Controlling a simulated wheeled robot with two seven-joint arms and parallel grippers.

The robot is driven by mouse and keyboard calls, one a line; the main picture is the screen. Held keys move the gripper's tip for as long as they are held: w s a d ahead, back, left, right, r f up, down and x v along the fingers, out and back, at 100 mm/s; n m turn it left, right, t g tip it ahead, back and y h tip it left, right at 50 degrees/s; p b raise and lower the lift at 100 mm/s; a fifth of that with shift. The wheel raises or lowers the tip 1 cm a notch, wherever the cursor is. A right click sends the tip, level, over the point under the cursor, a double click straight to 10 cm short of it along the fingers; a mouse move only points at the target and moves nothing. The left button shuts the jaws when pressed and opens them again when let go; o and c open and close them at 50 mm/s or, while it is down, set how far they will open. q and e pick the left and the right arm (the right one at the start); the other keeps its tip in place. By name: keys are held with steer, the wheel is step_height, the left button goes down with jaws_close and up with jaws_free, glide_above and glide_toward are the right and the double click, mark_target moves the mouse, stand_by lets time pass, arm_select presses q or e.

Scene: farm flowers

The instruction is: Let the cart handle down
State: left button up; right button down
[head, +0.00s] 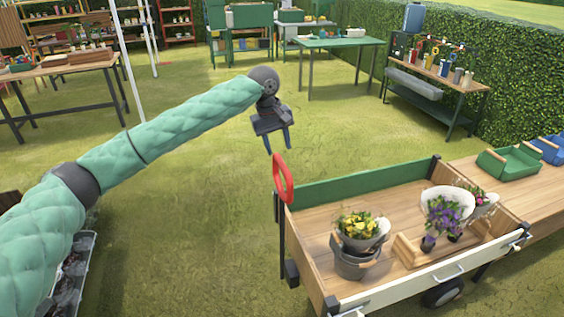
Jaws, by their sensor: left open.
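The cart (388,185) stands at the right, a wooden bed with a green far side board and a white near one. Its red loop handle (283,179) stands upright on a dark shaft at the cart's left end. My left gripper (279,146) is just above the handle, fingers pointing down, open and empty. It appears apart from the handle, though the exact depth gap is hard to tell. My right gripper is not in view.
A bucket of yellow flowers (355,257) and pots of purple flowers (444,213) stand in the cart. A wooden table with green (509,163) and blue trays adjoins at the right. Work tables stand farther back.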

mark_target(282, 164)
arm_select(q)
steer(key=shift+w+d+f+p, duration=0.15)
steer(key=shift+f+p, duration=0.25)
steer(key=shift+f, duration=0.8)
steer(key=shift+d+f+p, duration=0.2)
steer(key=shift+f+p, duration=0.15)
steer(key=shift+f, duration=0.8)
steer(key=shift+w+d+f+p, duration=0.15)
steer(key=shift+f+p, duration=0.25)
steer(key=shift+f, duration=0.8)
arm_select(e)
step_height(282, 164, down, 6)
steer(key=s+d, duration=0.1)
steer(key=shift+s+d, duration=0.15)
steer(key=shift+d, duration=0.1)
arm_select(q)
steer(key=shift+s, duration=0.1)
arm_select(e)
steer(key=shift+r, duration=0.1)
arm_select(q)
jaws_close()
